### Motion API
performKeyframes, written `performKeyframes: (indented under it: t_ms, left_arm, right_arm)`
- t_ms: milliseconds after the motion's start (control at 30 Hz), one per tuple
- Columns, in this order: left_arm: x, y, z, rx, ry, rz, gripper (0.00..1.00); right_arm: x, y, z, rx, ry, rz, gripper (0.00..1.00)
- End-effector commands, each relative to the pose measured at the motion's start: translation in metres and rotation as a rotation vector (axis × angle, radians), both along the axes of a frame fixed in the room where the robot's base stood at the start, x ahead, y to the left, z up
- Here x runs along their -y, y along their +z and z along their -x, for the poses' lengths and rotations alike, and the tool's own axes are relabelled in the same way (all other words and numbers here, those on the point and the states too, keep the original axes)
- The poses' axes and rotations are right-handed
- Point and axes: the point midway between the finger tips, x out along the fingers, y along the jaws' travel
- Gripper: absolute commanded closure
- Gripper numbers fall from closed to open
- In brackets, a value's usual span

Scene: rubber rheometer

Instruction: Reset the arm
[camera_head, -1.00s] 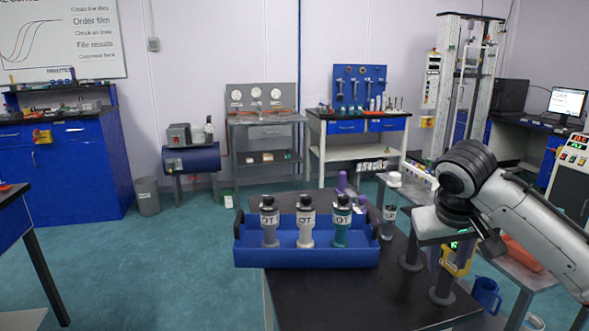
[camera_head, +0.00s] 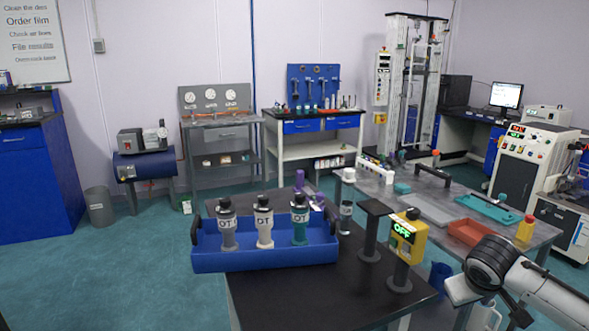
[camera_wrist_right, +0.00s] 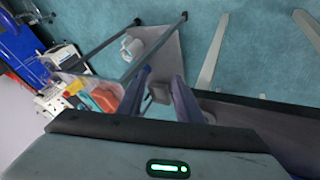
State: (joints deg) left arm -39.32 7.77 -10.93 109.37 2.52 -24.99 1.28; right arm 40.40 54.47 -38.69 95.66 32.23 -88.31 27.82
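My right arm (camera_head: 525,290) comes in at the lower right of the head view, over the floor beside the black table's right end. It is apart from the things on the table. In the right wrist view my right gripper (camera_wrist_right: 160,92) shows two dark fingers spread apart with nothing between them. Its fingertips are not clearly visible in the head view. My left arm and gripper are out of view.
A blue tray (camera_head: 270,257) with several "OT" bottles stands on the black table (camera_head: 300,296). A yellow device reading "OFF" (camera_head: 408,237) and a black-topped stand (camera_head: 372,232) are nearest my arm. A grey bench (camera_head: 440,205) with an orange tray (camera_head: 475,233) stands behind.

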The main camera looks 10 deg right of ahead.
Motion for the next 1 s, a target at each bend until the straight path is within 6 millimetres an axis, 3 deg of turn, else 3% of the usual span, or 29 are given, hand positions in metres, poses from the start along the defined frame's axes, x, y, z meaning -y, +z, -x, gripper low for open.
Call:
performKeyframes:
  t_ms: [33, 200, 367, 500, 700, 1000]
  left_arm:
    - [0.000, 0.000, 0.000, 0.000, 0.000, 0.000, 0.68]
    - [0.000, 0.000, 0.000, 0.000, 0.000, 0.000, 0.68]
    - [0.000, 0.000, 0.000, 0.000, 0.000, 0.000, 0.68]
    - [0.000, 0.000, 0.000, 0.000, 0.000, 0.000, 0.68]
    - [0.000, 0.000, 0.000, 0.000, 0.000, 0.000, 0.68]
    - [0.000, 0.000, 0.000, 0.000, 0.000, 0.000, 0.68]
  right_arm:
    - [-0.003, -0.028, 0.009, -0.012, 0.048, 0.003, 0.68]
    - [-0.014, -0.099, 0.037, -0.004, 0.233, 0.027, 0.68]
    - [-0.027, -0.153, 0.077, 0.005, 0.412, 0.048, 0.68]
    - [-0.040, -0.188, 0.120, 0.013, 0.572, 0.066, 0.68]
    - [-0.057, -0.215, 0.174, 0.026, 0.756, 0.082, 0.68]
    - [-0.080, -0.230, 0.241, 0.039, 0.962, 0.083, 0.68]
